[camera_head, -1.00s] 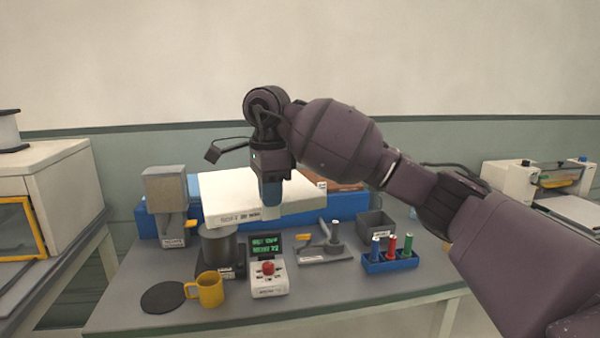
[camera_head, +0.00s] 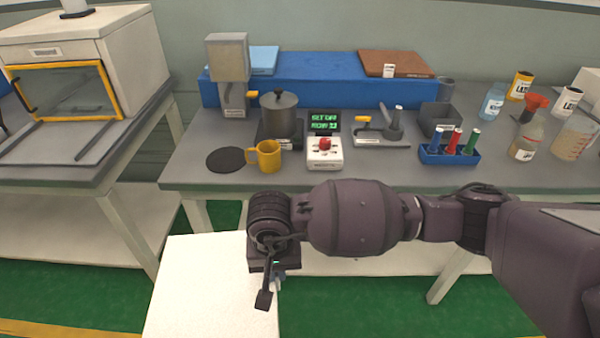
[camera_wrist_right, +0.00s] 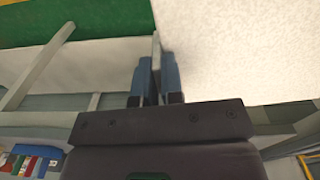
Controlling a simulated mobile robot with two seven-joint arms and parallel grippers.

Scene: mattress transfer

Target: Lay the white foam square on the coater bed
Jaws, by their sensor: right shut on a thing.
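The white foam square (camera_head: 200,295) is a thick flat slab at the bottom of the head view, in front of the bench and clear of it. Its near part is cut off by the picture edge. My right gripper (camera_head: 277,276) is shut on the slab's right edge. In the right wrist view the blue fingers (camera_wrist_right: 155,82) pinch that edge, and the foam (camera_wrist_right: 240,45) fills the upper right. My left gripper is not in view. I cannot pick out the coater bed in the current views.
A long blue block (camera_head: 320,80) at the bench back carries a light blue square (camera_head: 264,58) and a brown square (camera_head: 393,63). A pot (camera_head: 279,115), yellow mug (camera_head: 267,157) and marker rack (camera_head: 448,155) crowd the bench. A white cabinet (camera_head: 75,50) stands left.

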